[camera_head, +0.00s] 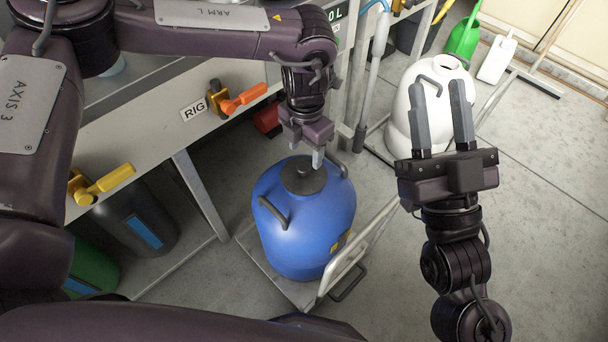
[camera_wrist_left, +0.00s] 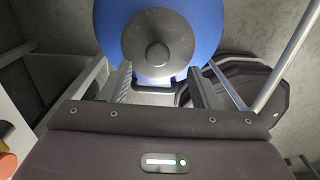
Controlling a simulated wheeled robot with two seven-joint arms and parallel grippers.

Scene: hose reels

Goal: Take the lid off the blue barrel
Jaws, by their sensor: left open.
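The blue barrel (camera_head: 304,228) stands upright on a low flat cart, with a dark handle on its front and another at its far side. Its dark round lid (camera_head: 301,180) sits on top. In the left wrist view the lid (camera_wrist_left: 140,45) with its central knob (camera_wrist_left: 157,54) shows ahead of the fingers, on the blue barrel (camera_wrist_left: 205,20). My left gripper (camera_head: 310,158) points down just above and behind the lid. It is open and empty, its two fingers (camera_wrist_left: 158,85) apart. My right gripper (camera_head: 438,110) is open and empty, fingers up, right of the barrel.
A grey bench (camera_head: 150,130) with orange and yellow valve handles runs along the left. Dark and green containers stand under it. A white barrel (camera_head: 408,112) stands behind my right gripper. The cart (camera_head: 262,262) has a pale raised handle at right. The floor (camera_head: 555,230) at right is clear.

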